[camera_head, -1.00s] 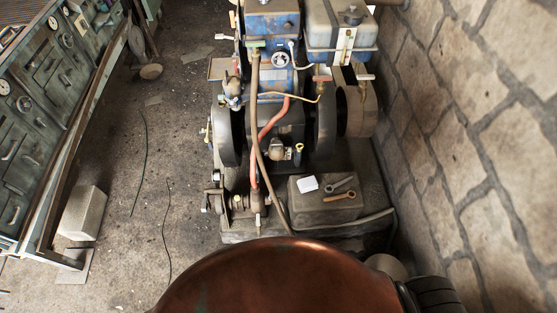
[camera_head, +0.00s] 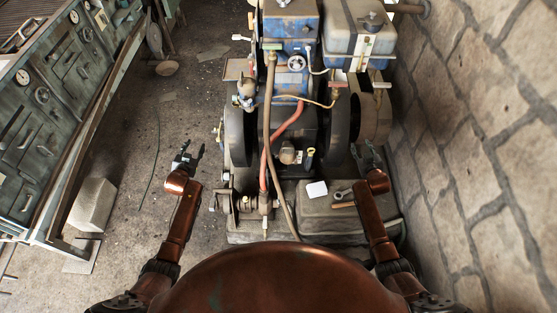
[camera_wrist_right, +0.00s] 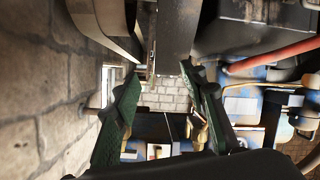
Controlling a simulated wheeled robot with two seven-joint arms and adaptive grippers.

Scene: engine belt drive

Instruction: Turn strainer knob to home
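The engine (camera_head: 290,75) stands in the middle of the head view, with a blue body and dark flywheels. A pipe fitting (camera_head: 265,203) sits low at the left of its base, at the lower end of the hoses. I cannot tell for sure which part is the strainer knob. My left gripper (camera_head: 190,152) is open and empty, over the floor left of the engine. My right gripper (camera_head: 367,152) is over the engine's right side. In the right wrist view its green fingers (camera_wrist_right: 160,76) are apart with nothing between them.
A white card (camera_head: 316,189), a wrench (camera_head: 342,195) and another tool lie on the box (camera_head: 335,225) at the engine's front right. A stone wall (camera_head: 480,130) closes the right side.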

